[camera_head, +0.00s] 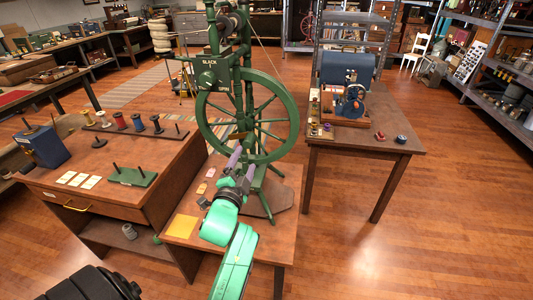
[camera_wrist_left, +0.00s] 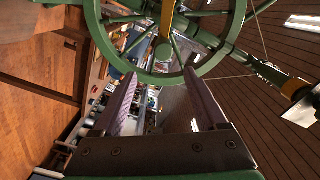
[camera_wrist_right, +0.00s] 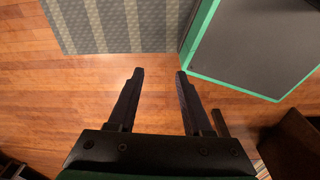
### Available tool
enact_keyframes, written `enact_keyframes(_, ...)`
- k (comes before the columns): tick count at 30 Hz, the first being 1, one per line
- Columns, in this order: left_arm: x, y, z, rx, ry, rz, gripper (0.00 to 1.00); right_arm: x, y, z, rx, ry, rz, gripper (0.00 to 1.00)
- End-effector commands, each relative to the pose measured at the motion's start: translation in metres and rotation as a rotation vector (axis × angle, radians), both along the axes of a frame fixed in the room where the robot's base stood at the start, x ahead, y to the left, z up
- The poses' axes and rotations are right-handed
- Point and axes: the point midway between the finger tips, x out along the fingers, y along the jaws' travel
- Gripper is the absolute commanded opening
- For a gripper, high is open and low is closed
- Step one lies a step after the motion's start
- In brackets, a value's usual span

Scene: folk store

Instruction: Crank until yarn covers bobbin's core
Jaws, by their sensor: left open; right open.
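A green spinning wheel (camera_head: 201,100) stands on a small wooden table (camera_head: 262,237). A dark bobbin-like part (camera_head: 231,22) sits at its top; how much yarn covers its core is too small to tell. A label on the frame reads "BLACK". My left gripper (camera_head: 244,160) is at the lower front of the wheel, fingers pointing up at it. In the left wrist view, its two purplish fingers (camera_wrist_left: 160,75) are apart with nothing held, and the green wheel rim (camera_wrist_left: 112,55) crosses just beyond them. My right gripper (camera_wrist_right: 160,72) is open and empty above the wooden floor.
The left bench (camera_head: 140,193) holds several spools, cards and a green peg base (camera_head: 132,177). A yellow sheet (camera_head: 181,226) lies on the small table. Floor at right is clear.

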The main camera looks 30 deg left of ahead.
Motion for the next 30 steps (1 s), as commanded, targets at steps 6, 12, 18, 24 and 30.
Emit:
enact_keyframes(6,0.017,0.006,-0.001,0.002,-0.001,-0.001,0.75,-0.021,0.018,-0.008,0.024,0.031,-0.005,0.50)
enact_keyframes(12,0.040,0.013,-0.003,-0.001,0.000,-0.002,0.75,-0.025,0.024,-0.016,0.032,0.039,-0.003,0.50)
enact_keyframes(18,0.063,0.021,-0.003,-0.001,0.000,-0.002,0.75,-0.012,0.015,-0.024,0.020,0.017,-0.003,0.50)
enact_keyframes(24,0.086,0.029,-0.004,-0.002,0.001,-0.002,0.75,-0.012,0.014,-0.033,0.018,0.016,-0.004,0.50)
enact_keyframes(30,0.100,0.034,-0.002,-0.003,0.003,-0.002,0.75,-0.013,0.014,-0.037,0.018,0.018,-0.005,0.50)
